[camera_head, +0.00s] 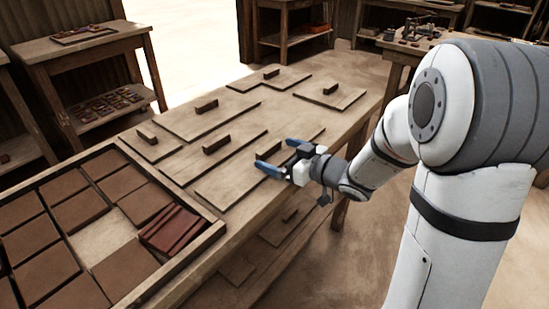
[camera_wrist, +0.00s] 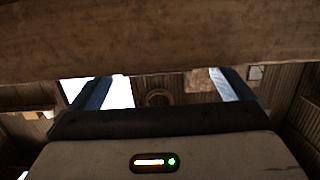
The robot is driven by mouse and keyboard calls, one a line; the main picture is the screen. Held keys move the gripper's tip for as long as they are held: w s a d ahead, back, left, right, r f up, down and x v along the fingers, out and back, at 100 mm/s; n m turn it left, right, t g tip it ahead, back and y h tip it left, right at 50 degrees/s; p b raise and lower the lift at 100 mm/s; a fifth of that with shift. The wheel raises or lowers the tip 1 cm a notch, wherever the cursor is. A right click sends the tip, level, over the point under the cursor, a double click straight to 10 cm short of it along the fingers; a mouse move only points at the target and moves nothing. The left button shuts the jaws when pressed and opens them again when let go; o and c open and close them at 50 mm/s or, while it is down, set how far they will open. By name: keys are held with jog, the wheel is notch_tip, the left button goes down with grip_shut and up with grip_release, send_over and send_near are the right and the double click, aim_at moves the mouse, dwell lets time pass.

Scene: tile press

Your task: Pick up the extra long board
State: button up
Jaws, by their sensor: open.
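Several flat pale boards with small dark grip blocks lie on the wooden table. The board nearest my gripper (camera_head: 225,190) appears the longest, so it looks like the extra long board; I cannot be sure. My gripper (camera_head: 281,156), with blue fingers, is over this board's right half, its fingers spread apart. Part of the board is hidden behind the gripper, and contact cannot be told. In the wrist view the two fingers (camera_wrist: 163,88) stand apart with nothing seen held between them. A brown wooden surface (camera_wrist: 160,38) fills the top of that view; I cannot tell which thing it is.
Other boards lie close by, with grip blocks (camera_head: 216,143) and (camera_head: 206,106) standing up. A wooden tray (camera_head: 219,230) of brown tiles and dark red pieces sits at the table's near left. Boards (camera_head: 238,270) lie on the lower shelf. A side table (camera_head: 90,42) stands at left.

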aim_at(272, 150)
jog(key=b+x, duration=0.1)
jog(key=x, duration=0.3)
jog(key=shift+w, duration=0.25)
jog(key=shift+c, duration=0.2)
jog(key=c, duration=1.3)
